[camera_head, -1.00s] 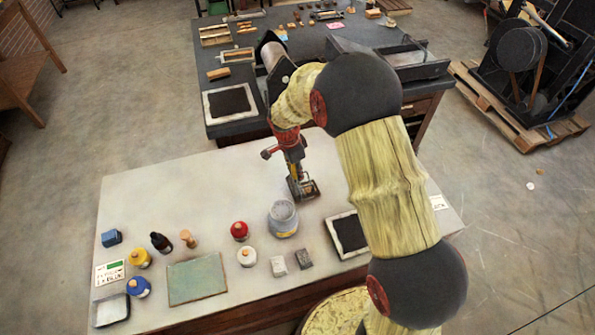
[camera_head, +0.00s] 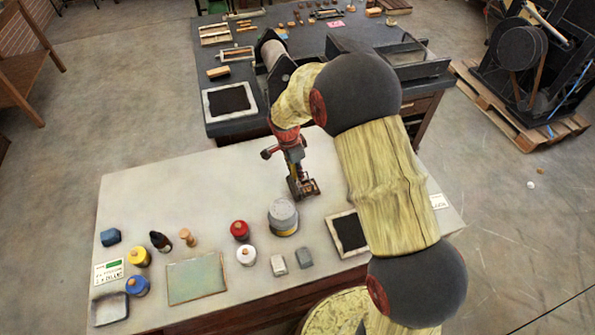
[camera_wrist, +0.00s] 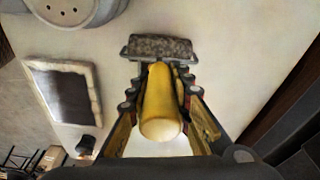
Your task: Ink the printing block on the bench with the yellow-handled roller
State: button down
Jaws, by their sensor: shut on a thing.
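My gripper (camera_wrist: 160,85) is shut on the yellow-handled roller. The yellow handle (camera_wrist: 161,110) lies between the fingers in the wrist view, and the speckled grey roller head (camera_wrist: 160,47) sticks out beyond the fingertips. In the head view my gripper (camera_head: 303,188) is over the back of the pale bench (camera_head: 170,180), behind the grey tin; I cannot tell how far the roller is above the top. A black slab in a pale frame (camera_head: 348,233), perhaps the printing block, lies to the right and nearer, partly behind my arm. It also shows in the wrist view (camera_wrist: 65,92).
A grey tin (camera_head: 283,217) stands between my gripper and the bench's front. A similar framed slab (camera_head: 230,102) rests on the dark table behind.

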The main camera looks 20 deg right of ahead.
jog(key=shift+d, duration=0.1)
jog(key=shift+d, duration=3.5)
jog(key=shift+a+b, duration=1.05)
jog(key=shift+a, duration=2.6)
jog(key=shift+d, duration=3.65)
jog(key=shift+a+b, duration=0.7)
jog(key=shift+a, duration=2.95)
jog(key=shift+r, duration=0.15)
jog(key=shift+r+p, duration=1.3)
jog(key=shift+r, duration=1.1)
